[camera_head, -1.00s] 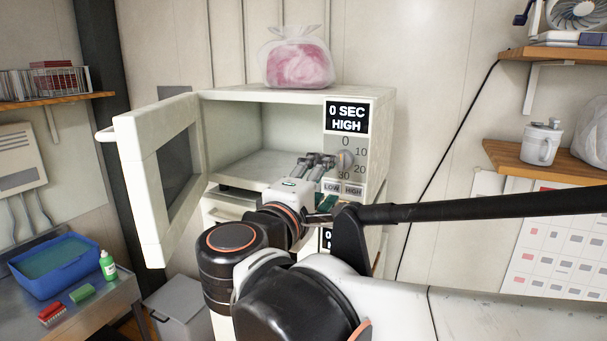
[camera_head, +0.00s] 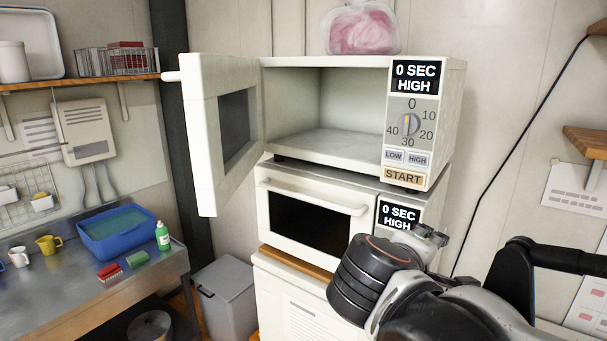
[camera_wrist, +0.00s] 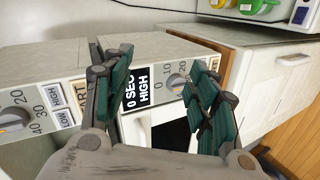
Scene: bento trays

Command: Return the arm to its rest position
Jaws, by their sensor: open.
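My gripper (camera_wrist: 160,95) is open and empty in the wrist view, its two green-padded fingers spread apart. In the head view my arm is folded at the lower right, in front of the lower microwave's right side, and the fingers are mostly hidden. The upper microwave (camera_head: 365,172) has its door (camera_head: 212,140) swung wide open to the left, and its cavity is empty. Its display reads 0 SEC HIGH. The lower microwave (camera_head: 312,182) is shut and also reads 0 SEC HIGH.
A pink-filled plastic bag (camera_head: 362,30) sits on the upper microwave. At left, a metal counter (camera_head: 60,290) holds a blue basin (camera_head: 118,245), a green bottle (camera_head: 163,237), sponges and cups. A grey bin (camera_head: 228,300) stands on the floor. A wooden shelf (camera_head: 585,140) juts out at right.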

